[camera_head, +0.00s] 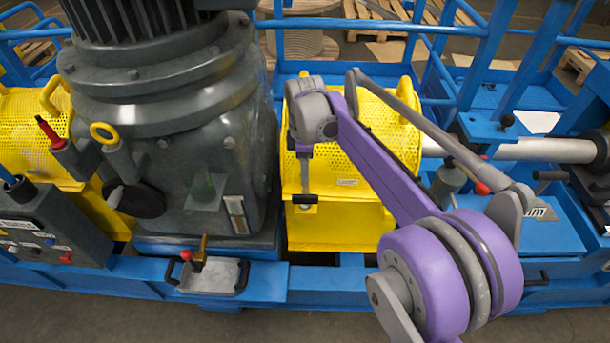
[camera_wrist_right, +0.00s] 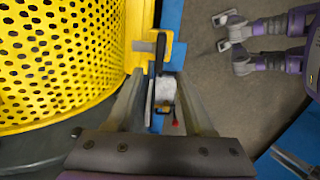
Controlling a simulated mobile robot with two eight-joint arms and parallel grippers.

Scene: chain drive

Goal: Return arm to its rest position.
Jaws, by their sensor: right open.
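My right arm (camera_head: 385,165), purple and grey, reaches in from the lower right of the head view. Its wrist hangs over the front of the yellow perforated guard (camera_head: 345,230). My right gripper (camera_head: 306,184) points down near a small black latch-like part (camera_head: 304,199) on the guard's front. In the right wrist view the right gripper (camera_wrist_right: 162,92) has its two fingers apart. The black part (camera_wrist_right: 159,55) and the guard's yellow bracket (camera_wrist_right: 147,65) lie beyond the fingers. Contact with them cannot be told. My left gripper is not seen in the head view.
A large dark motor housing (camera_head: 180,120) stands left of the guard. A small tray (camera_head: 212,276) with handles sits on the blue frame (camera_head: 140,285). A silver shaft (camera_head: 540,150) runs right of the guard. Blue rails (camera_head: 350,24) stand behind. Floor in front is clear.

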